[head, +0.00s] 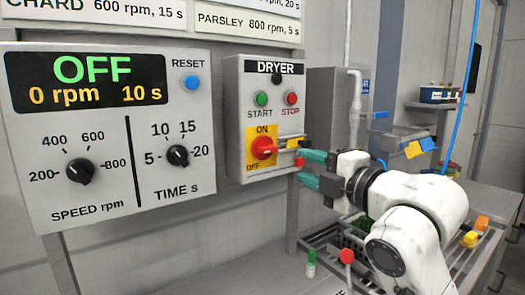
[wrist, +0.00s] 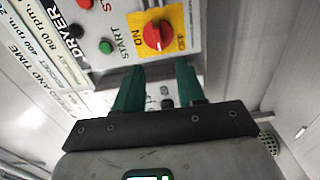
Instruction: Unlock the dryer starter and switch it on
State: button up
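The dryer starter (head: 242,98) is a grey box on the wall with a green START button (head: 261,98) and a red STOP button (head: 291,98). Its red rotary switch (head: 263,148) sits on a yellow ON/OFF plate; I cannot tell its exact setting. The switch also shows in the wrist view (wrist: 157,36), beyond my fingertips. A thin metal piece (head: 291,137) sticks out right of the switch; its lock details are too small to tell. My gripper (head: 302,166) has teal fingers, spread apart, just right of the box's lower part. They are apart from the switch.
The control panel (head: 105,205) on the left reads OFF, 0 rpm, 10 s, with two black dials and a blue RESET button (head: 191,83). A red-knobbed post (head: 346,257) and a green-capped item (head: 311,262) stand below. A metal rack (head: 465,250) is at right.

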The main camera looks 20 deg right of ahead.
aim_at(271, 151)
jog(key=p+x, duration=0.2)
jog(key=x, duration=0.9)
jog(key=shift+w, duration=0.2)
jog(key=shift+c, duration=0.4)
grip_shut()
